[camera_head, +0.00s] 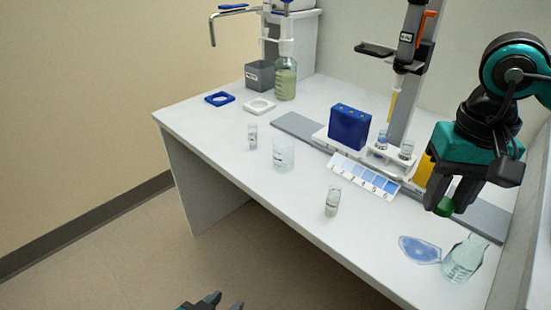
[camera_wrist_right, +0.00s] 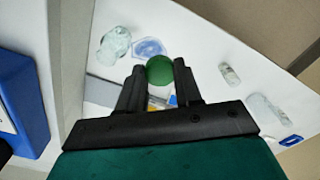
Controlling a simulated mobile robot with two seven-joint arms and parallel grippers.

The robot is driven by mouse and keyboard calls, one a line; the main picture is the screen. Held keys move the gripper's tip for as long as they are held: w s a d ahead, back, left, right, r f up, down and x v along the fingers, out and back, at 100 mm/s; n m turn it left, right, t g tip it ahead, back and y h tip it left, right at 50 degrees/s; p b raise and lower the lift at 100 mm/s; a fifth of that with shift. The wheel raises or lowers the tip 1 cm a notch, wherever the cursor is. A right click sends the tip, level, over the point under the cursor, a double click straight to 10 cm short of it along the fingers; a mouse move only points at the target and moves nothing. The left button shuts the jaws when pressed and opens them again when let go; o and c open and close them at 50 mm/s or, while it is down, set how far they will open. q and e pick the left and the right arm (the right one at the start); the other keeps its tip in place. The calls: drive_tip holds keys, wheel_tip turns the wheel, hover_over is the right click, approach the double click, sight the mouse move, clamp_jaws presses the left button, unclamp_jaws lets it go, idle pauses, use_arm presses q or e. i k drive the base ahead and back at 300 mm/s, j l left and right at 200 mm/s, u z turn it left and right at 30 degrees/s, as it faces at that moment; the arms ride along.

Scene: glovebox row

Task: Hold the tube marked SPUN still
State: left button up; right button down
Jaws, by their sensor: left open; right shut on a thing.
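My right gripper (camera_head: 444,200) is shut on a green round thing (camera_head: 444,207), held above the right part of the bench. It also shows between the fingertips in the right wrist view (camera_wrist_right: 159,70); whether a tube hangs below it is hidden. My left gripper (camera_head: 225,303) is open and empty at the bottom edge, off the bench. A clear tube (camera_head: 332,202) stands near the bench's front edge, and another clear tube (camera_head: 252,137) stands further left. Two more (camera_head: 382,141) (camera_head: 406,150) sit in a white rack. I cannot read SPUN on any of them.
A beaker (camera_head: 284,156) stands mid-bench. A flask (camera_head: 464,259) and a blue translucent dish (camera_head: 419,250) are at the front right. A blue box (camera_head: 349,127), a colour chart (camera_head: 363,177) and a stand (camera_head: 402,95) are behind.

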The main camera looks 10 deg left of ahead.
sight(333, 197)
drive_tip(key=i+j, duration=0.2)
drive_tip(key=j, duration=0.2)
drive_tip(key=i+j, duration=0.15)
drive_tip(key=j, duration=0.25)
drive_tip(key=i+j+z, duration=0.1)
drive_tip(key=j, duration=0.25)
drive_tip(key=i+j, duration=0.25)
drive_tip(key=j, duration=0.15)
drive_tip(key=i+j, duration=0.15)
drive_tip(key=j, duration=0.25)
